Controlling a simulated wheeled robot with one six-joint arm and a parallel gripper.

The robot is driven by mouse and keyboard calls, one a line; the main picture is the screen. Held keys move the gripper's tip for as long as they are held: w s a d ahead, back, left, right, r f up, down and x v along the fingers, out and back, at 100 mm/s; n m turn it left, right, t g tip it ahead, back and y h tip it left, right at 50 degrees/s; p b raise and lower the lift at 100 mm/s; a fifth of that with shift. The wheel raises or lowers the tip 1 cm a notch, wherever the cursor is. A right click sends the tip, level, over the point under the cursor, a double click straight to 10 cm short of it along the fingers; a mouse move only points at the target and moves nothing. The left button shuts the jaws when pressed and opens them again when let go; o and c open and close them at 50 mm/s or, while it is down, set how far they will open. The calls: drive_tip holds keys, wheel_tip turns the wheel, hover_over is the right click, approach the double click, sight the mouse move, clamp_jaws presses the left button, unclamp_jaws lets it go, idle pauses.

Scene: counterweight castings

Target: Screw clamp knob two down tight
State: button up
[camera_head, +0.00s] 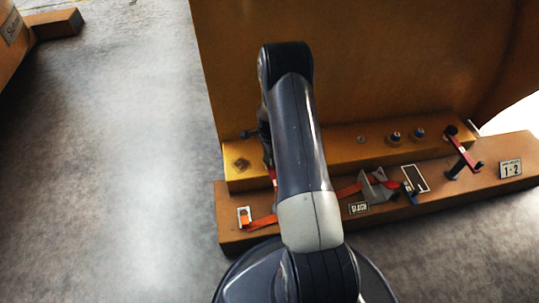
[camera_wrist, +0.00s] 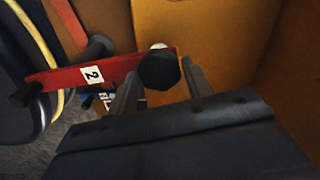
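Clamp knob two (camera_wrist: 160,70) is a dark faceted knob at the end of a red clamp bar (camera_wrist: 115,68) with a white label reading 2. In the wrist view the fingers of my gripper (camera_wrist: 160,80) stand on either side of this knob. They are very close to it, and I cannot tell whether they touch it. In the head view my arm hides most of this clamp and the gripper. A strip of red clamp (camera_head: 269,155) shows at the arm's left edge.
Another red clamp (camera_head: 464,152) with black knobs stands at right on the brown base (camera_head: 440,197). An orange strap (camera_head: 262,222), a grey bracket (camera_head: 377,188) and blue-ringed studs (camera_head: 395,137) are nearby. The large yellow casting (camera_head: 350,60) rises behind.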

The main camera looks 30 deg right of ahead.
drive_tip(key=o, duration=0.4)
drive_tip(key=shift+c, duration=0.2)
wheel_tip(320, 180, up, 11)
drive_tip(key=p, duration=0.3)
drive_tip(key=shift+f, duration=0.15)
drive_tip(key=shift+f, duration=0.1)
wheel_tip(320, 180, down, 11)
drive_tip(key=b, duration=0.3)
drive_tip(key=shift+r, duration=0.2)
